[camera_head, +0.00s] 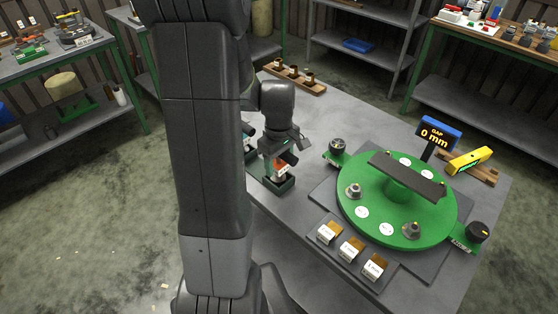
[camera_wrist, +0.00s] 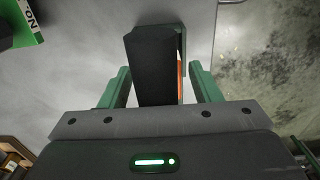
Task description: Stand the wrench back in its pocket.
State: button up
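My gripper (camera_head: 281,151) points down at the left part of the grey bench, over a small green holder (camera_head: 277,187). An orange-and-white part (camera_head: 282,169) shows between the gripper and this holder; it may be the wrench, but its shape is mostly hidden. In the wrist view, a dark upright body (camera_wrist: 153,65) with an orange strip along its right side lies between the two green fingers. A green edge of the holder (camera_wrist: 183,42) shows behind the body.
A green round table (camera_head: 350,205) with a dark bar stands right of my gripper. A gap display (camera_head: 438,133) and a yellow level (camera_head: 470,160) are behind it. Three labelled blocks (camera_head: 350,249) lie in front. A wooden rack (camera_head: 294,78) is at the back.

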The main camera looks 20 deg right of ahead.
jog(key=shift+r, duration=0.1)
notch_tip(320, 180, up, 12)
jog(key=shift+r, duration=0.1)
dwell(0.6)
notch_tip(320, 180, down, 12)
jog(key=shift+r, duration=1.1)
